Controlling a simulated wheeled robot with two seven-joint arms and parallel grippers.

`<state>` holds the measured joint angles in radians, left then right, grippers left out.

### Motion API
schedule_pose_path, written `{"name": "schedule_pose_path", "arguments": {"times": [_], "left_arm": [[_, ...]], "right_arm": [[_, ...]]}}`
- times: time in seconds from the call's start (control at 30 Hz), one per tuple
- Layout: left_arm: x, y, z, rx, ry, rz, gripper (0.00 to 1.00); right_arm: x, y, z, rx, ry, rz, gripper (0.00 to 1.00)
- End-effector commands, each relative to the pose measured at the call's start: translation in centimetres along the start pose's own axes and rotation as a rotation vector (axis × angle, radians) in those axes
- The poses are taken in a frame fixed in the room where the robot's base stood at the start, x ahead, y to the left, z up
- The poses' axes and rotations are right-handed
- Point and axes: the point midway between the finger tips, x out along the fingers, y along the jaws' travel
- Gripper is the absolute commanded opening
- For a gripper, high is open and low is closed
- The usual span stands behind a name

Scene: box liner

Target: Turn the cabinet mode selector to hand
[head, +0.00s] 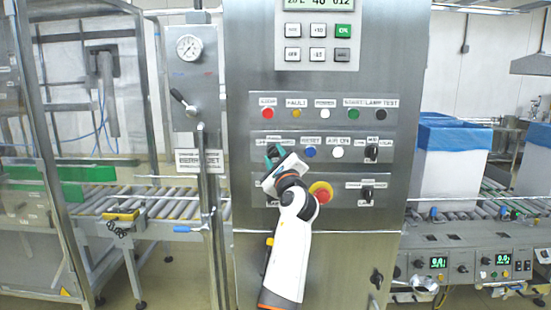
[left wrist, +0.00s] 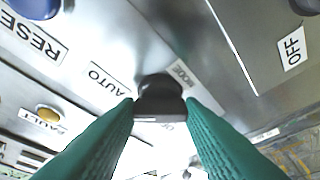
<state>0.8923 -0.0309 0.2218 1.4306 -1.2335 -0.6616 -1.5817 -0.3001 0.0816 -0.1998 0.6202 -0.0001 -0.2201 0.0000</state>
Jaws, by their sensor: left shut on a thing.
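The mode selector (left wrist: 160,92) is a black knob on the steel cabinet's panel. In the left wrist view it sits between my green fingertips, beside the labels AUTO and MODE. My left gripper (head: 273,156) reaches up to the left end of the cabinet's middle control row. Its two green fingers are shut on the knob from both sides. In the head view the gripper covers most of the knob and part of its label. The knob's pointer direction cannot be read clearly. My right gripper is not in view.
Close by are a blue reset button (head: 310,152), a white button (head: 337,152), a black selector (head: 372,152) and a red emergency stop with a yellow collar (head: 320,192). Indicator lamps (head: 297,113) line the row above. Roller conveyors (head: 170,205) flank the cabinet.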

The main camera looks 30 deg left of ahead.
Motion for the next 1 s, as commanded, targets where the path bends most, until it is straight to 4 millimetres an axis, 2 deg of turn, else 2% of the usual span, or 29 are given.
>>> {"name": "schedule_pose_path", "arguments": {"times": [0.37, 0.7, 1.0], "left_arm": [[-0.1, 0.2, 0.1, -0.224, -0.004, -0.096, 0.12], [0.0, 0.4, 0.0, -0.482, -0.004, -0.205, 0.12], [0.0, 0.5, 0.0, -0.635, -0.004, -0.268, 0.12]], "right_arm": [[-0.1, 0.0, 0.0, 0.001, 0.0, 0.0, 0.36], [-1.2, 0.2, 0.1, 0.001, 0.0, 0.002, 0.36], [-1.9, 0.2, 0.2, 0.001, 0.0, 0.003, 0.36]]}}
